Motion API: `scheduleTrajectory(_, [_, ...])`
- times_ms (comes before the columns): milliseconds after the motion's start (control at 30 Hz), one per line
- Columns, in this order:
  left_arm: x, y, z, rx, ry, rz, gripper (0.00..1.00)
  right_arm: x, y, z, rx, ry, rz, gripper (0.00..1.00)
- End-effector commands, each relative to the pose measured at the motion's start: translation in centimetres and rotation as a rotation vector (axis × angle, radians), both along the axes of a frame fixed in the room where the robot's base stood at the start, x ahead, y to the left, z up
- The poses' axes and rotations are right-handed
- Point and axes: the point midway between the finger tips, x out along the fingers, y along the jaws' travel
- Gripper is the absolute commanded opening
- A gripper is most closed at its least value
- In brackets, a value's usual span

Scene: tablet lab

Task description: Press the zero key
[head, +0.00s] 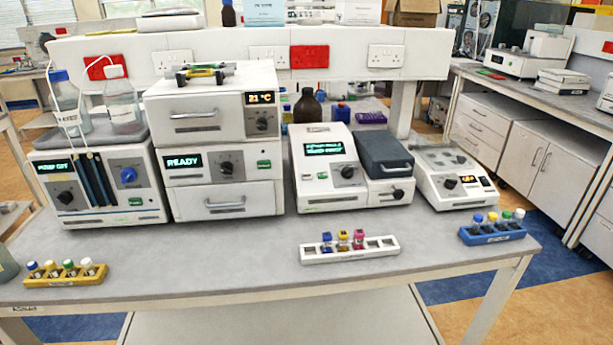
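No key that I can read as "zero" stands out; the labels are too small. Four instruments stand along the back of the bench. The left instrument (108,212) has a small green key (135,202) beside a blue knob. The stacked drawer unit (225,100) shows READY and has a green key (264,165). The third instrument (318,192) has a lit text display (324,149), a dark knob and a grey lidded block. The low right instrument (440,196) has a dark knob and a small orange display (469,179). Neither of my grippers is in view.
A yellow vial rack (65,281) sits at the front left, a white rack (320,256) with three vials at centre and a blue rack (492,238) at right. The grey bench top (210,255) is clear between them. A socket panel (225,62) runs behind.

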Motion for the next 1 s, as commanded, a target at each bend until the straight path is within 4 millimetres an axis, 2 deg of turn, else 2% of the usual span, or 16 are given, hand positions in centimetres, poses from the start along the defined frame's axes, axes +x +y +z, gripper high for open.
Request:
scheduleTrajectory(33, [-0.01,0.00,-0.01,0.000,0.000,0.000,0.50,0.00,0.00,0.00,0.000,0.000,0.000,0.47])
scheduleTrajectory(400, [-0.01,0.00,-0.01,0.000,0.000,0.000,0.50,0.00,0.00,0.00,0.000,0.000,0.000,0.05])
scheduleTrajectory(467, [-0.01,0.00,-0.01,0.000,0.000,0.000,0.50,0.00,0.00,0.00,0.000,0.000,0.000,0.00])
scheduleTrajectory(1000, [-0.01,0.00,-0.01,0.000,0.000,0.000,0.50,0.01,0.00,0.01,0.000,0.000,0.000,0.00])
